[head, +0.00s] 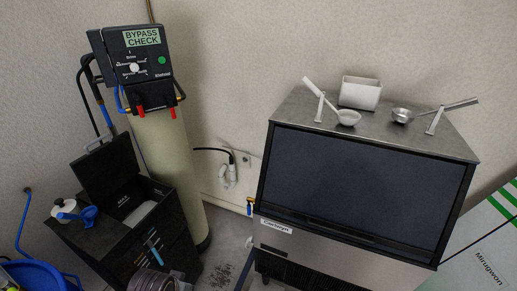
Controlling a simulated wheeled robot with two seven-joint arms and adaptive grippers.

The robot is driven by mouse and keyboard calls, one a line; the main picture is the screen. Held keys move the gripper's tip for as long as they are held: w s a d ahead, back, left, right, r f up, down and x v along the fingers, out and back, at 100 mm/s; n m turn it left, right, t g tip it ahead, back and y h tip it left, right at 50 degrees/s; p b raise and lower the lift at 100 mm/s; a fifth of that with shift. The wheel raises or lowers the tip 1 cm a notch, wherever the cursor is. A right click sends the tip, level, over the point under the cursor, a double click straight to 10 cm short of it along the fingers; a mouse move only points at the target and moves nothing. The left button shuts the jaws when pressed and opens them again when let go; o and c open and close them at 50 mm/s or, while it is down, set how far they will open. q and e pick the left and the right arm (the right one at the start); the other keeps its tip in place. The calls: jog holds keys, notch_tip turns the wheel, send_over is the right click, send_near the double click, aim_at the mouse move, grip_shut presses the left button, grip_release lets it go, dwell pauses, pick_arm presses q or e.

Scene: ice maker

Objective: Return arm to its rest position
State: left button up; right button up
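Neither of my arms nor my grippers can be made out in the head view. The ice maker (360,185) stands at the centre right with its dark front door shut. On its steel top (300,105) lie a ladle-like scoop (347,117) at the left and another scoop (402,115) at the right, each with its handle on a small stand. A white open box (360,93) stands between them at the back.
A tall beige tank (168,150) with a black control head (135,60) stands at the left. Before it is a black open-lidded bin (125,225) with a blue-handled item (80,215) on it. A blue bucket (35,275) is at the lower left. Floor shows between tank and ice maker.

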pick_arm(q)
jog(key=s+f+g+b, duration=0.1)
jog(key=s+f, duration=0.1)
jog(key=f, duration=1.5)
jog(key=s+f+b, duration=0.1)
jog(key=s+f, duration=0.2)
jog(key=f, duration=1.3)
jog(key=s+a+f, duration=0.2)
jog(key=s+f, duration=0.8)
jog(key=s+a+f+g+b, duration=0.1)
jog(key=s+a+f, duration=0.1)
jog(key=s+f, duration=0.7)
jog(key=shift+s+f, duration=0.35)
jog(key=shift+s, duration=0.55)
jog(key=shift+s+a, duration=0.1)
jog(key=shift+a, duration=0.05)
